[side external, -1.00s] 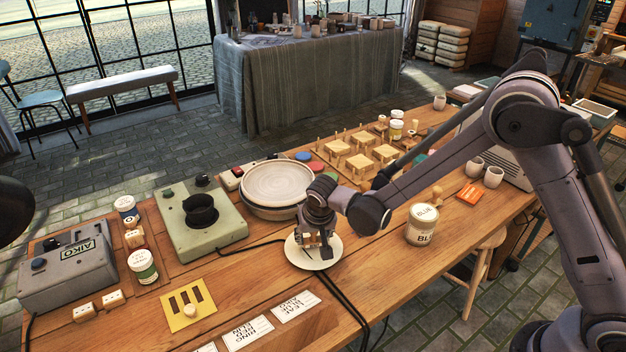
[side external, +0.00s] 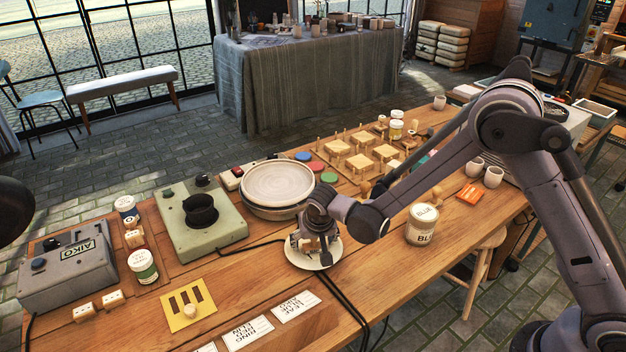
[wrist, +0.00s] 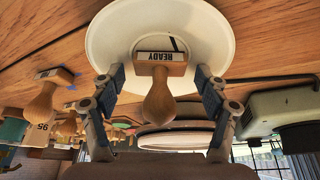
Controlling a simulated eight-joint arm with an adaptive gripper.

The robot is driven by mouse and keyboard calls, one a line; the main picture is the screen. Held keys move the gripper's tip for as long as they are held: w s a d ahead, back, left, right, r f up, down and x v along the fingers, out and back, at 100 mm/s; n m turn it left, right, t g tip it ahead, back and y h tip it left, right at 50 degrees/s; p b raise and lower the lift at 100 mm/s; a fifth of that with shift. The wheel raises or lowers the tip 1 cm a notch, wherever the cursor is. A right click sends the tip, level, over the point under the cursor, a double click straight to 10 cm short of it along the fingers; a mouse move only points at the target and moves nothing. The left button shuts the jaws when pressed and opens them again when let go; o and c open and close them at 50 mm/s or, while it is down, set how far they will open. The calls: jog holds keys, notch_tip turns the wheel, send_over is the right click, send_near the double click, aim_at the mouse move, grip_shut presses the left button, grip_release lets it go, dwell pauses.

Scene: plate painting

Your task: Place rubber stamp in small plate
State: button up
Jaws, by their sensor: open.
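The rubber stamp (wrist: 160,95) has a wooden knob handle and a block labelled "READY". In the wrist view it stands between my spread fingers, with gaps on both sides, over the white small plate (wrist: 210,40). It appears to rest on the plate's surface. In the side view the plate (side external: 300,262) lies on the wooden table, and my gripper (side external: 316,250) is directly above it, fingers low over the plate. My gripper (wrist: 159,76) is open around the stamp. The stamp is mostly hidden by the fingers in the side view.
Another wooden stamp (wrist: 42,100) stands outside the plate in the wrist view. In the side view a large stacked dish (side external: 277,184) and a green hotplate (side external: 222,228) are behind and left. The BLUE jar (side external: 421,226) stands to the right. Dark cables run beside the plate.

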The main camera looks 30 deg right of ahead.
jog(key=v, duration=1.2)
jog(key=s+d+r+n+t+y, duration=0.1)
jog(key=s+d+r+n, duration=0.1)
jog(key=s+d+r, duration=0.65)
jog(key=s+d+r+n+t, duration=0.1)
jog(key=s+d, duration=0.4)
jog(key=s, duration=0.5)
jog(key=shift+d+r+n+t+y, duration=0.15)
jog(key=shift+n+t+y, duration=0.3)
jog(key=shift+n, duration=0.35)
